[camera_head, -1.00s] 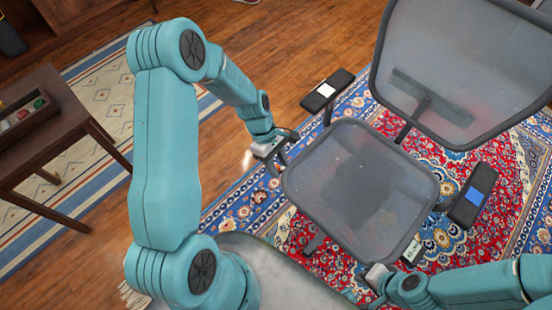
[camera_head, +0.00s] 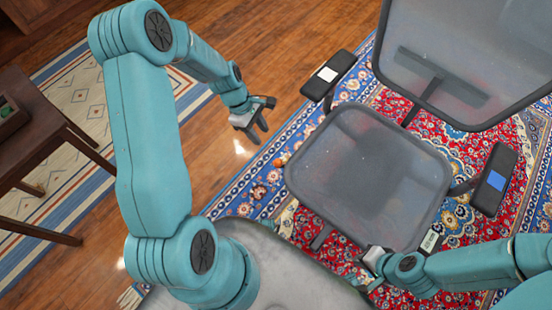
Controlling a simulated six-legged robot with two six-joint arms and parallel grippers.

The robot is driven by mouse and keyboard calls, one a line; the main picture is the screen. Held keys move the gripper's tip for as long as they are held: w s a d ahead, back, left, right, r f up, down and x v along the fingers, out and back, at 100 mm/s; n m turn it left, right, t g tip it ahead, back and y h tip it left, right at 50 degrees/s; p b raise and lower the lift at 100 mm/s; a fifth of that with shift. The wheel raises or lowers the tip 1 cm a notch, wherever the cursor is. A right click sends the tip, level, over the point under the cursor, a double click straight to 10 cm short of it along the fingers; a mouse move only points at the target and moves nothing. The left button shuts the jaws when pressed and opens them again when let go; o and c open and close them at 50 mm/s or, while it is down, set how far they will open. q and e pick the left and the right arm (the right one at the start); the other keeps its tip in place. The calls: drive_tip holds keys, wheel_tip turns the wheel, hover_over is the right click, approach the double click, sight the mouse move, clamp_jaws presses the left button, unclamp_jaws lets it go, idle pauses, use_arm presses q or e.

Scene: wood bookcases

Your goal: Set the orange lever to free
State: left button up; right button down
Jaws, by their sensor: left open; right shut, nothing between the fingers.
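A mesh office chair stands on a patterned rug, with its grey seat (camera_head: 365,180) and backrest (camera_head: 480,60) in view. A small orange piece (camera_head: 281,160), which looks like the orange lever, shows at the left edge of the seat; its setting is too small to read. My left gripper (camera_head: 257,134) is open and empty, above and left of the orange piece and apart from it. My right gripper (camera_head: 369,284) is shut and empty near the front edge of the seat; its fingertips are hard to make out.
The chair's left armrest (camera_head: 341,65) carries a white patch; its right armrest (camera_head: 483,200) carries a blue patch. A white label (camera_head: 430,242) shows by the seat's front right. A dark wooden table (camera_head: 45,105) stands at the left. Wood floor (camera_head: 275,55) is clear behind my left gripper.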

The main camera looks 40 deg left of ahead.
sight(277, 161)
use_arm(q)
drive_tip(key=b+x, duration=0.3)
drive_tip(key=x, duration=1.2)
drive_tip(key=shift+w+d+f, duration=0.1)
clamp_jaws()
